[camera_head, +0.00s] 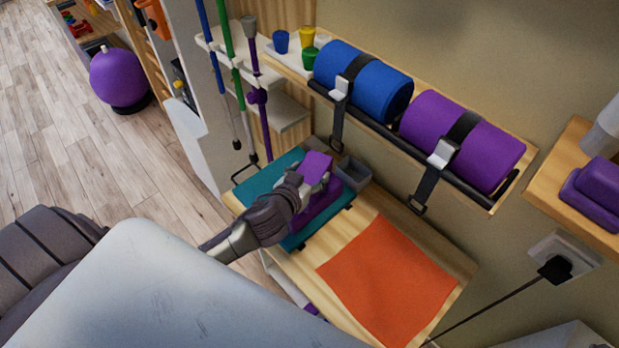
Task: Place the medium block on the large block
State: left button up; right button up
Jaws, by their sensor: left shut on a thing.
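The medium block (316,163) is purple and sits in the jaws of my left gripper (312,182), which is shut on it. A larger purple block (322,207), which looks like the large block, lies on the teal mat (268,177) on the wooden table. The gripper and the medium block are over this large block and partly cover it. I cannot tell whether the two blocks touch. My right gripper is not in view.
An orange mat (387,282) covers the table's right part. A small grey box (353,172) stands behind the blocks. Above, a wall shelf holds a blue roll (362,82) and a purple roll (462,140) with hanging straps. Colored poles (234,75) stand at the left.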

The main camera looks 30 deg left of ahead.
pick_arm(q)
jog(key=shift+f, duration=0.7)
jog(key=shift+s+f, duration=0.15)
jog(key=shift+f, duration=0.1)
jog(key=shift+f, duration=0.2)
jog(key=o, duration=1.2)
